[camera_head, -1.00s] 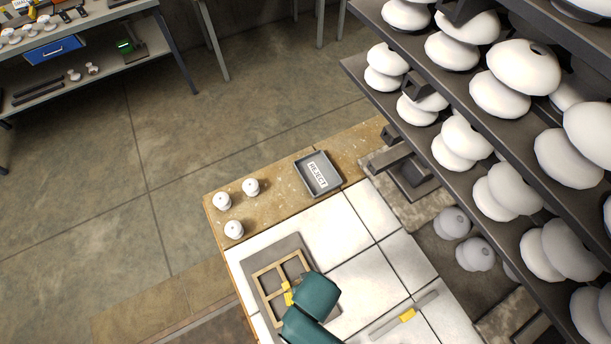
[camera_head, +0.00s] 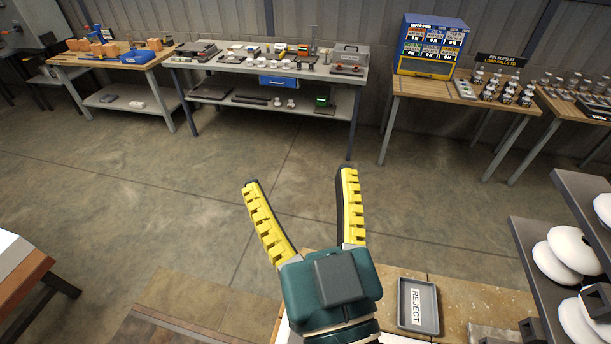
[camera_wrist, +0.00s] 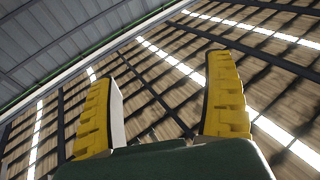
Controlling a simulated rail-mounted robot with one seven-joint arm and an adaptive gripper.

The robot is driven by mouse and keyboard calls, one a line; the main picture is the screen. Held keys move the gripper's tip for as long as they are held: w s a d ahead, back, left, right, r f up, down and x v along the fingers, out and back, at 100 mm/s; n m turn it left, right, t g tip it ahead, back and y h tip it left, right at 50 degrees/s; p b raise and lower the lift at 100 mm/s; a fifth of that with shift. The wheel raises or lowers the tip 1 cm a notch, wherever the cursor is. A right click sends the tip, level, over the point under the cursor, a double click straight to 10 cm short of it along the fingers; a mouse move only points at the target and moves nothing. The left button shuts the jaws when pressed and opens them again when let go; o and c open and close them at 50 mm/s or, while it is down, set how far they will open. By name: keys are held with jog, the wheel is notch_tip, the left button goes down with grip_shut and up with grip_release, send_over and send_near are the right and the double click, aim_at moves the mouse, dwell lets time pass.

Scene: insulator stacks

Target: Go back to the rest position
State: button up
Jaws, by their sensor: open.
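My gripper (camera_head: 302,207) is open and empty in the head view, with its two yellow-and-black fingers spread wide. It is raised, in front of the near table with the reject tray. In the wrist view my gripper (camera_wrist: 163,105) also shows open, with nothing between its fingers. Behind the fingers the wrist view shows only the ceiling beams, light strips and a corrugated wall.
A grey reject tray (camera_head: 418,306) lies on the near table (camera_head: 470,300) at lower right. A dark rack (camera_head: 540,260) with white insulators stands at right. Workbenches (camera_head: 275,62) line the back wall. A wooden-edged table (camera_head: 22,275) is at left. The middle floor is clear.

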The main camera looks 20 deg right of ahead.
jog(key=shift+n+t, duration=0.3)
jog(key=shift+t, duration=0.5)
jog(key=r, duration=0.1)
jog(key=s+r, duration=0.1)
jog(key=r, duration=0.1)
jog(key=s+r, duration=0.1)
jog(key=shift+a+r, duration=0.1)
jog(key=shift+r, duration=0.05)
